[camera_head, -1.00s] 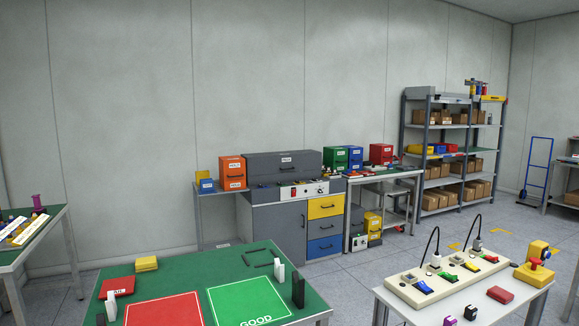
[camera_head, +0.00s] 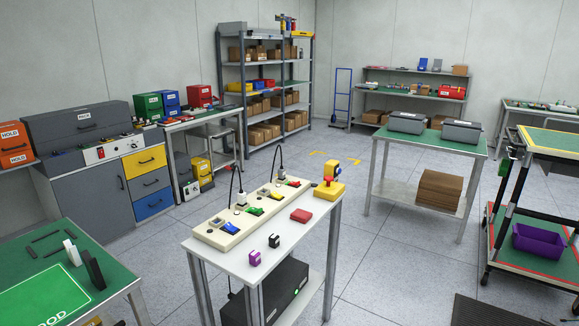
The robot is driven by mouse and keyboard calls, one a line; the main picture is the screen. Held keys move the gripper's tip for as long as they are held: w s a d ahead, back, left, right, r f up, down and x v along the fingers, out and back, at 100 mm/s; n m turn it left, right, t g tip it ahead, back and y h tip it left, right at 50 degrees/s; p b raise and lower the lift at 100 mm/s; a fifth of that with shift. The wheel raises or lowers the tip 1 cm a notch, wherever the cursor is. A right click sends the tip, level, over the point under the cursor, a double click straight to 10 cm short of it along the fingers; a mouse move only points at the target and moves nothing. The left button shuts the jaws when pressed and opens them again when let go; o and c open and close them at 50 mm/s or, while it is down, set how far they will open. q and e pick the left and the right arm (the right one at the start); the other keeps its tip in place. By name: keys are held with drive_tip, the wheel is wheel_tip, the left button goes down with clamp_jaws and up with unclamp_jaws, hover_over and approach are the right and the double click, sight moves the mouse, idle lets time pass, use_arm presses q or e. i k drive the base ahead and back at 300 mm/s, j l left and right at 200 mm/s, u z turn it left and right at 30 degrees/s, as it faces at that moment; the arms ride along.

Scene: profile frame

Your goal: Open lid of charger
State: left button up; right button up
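Neither of my grippers is in view. I cannot tell for sure which thing is the charger. A long cream unit (camera_head: 212,240) with sockets, plugs, cables and blue, green, yellow and red parts lies along the back of a white table (camera_head: 240,267) in the middle. Two grey cases, a left one (camera_head: 407,123) and a right one (camera_head: 461,132), stand on a green-topped table (camera_head: 441,149) farther back on the right. Both cases look shut.
A yellow device with a red knob (camera_head: 329,188), a red block (camera_head: 301,215) and small purple (camera_head: 255,258) and black (camera_head: 274,241) pieces are on the white table. A black box (camera_head: 290,285) sits below. A cart with a purple bin (camera_head: 538,241) stands right. Floor between the tables is clear.

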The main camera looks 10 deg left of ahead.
sight(42, 128)
drive_tip(key=i+l+z, duration=0.4)
drive_tip(key=i, duration=0.55)
drive_tip(key=i+z, duration=0.35)
drive_tip(key=i, duration=0.65)
drive_tip(key=i+u, duration=0.15)
drive_tip(key=i, duration=0.45)
drive_tip(key=i+l+u, duration=0.15)
drive_tip(key=i, duration=0.4)
drive_tip(key=i+l+u, duration=0.15)
drive_tip(key=i, duration=0.45)
drive_tip(key=i+l+u, duration=0.1)
drive_tip(key=i, duration=0.45)
drive_tip(key=i+j+u, duration=0.25)
drive_tip(key=i+u, duration=1.1)
drive_tip(key=i+l+u, duration=0.45)
drive_tip(key=i+j+u, duration=0.45)
drive_tip(key=i, duration=0.15)
drive_tip(key=i+u, duration=0.4)
drive_tip(key=i, duration=0.2)
drive_tip(key=i+u, duration=0.45)
drive_tip(key=i, duration=0.2)
drive_tip(key=i+l+u, duration=0.4)
drive_tip(key=i, duration=0.2)
drive_tip(key=j, duration=0.1)
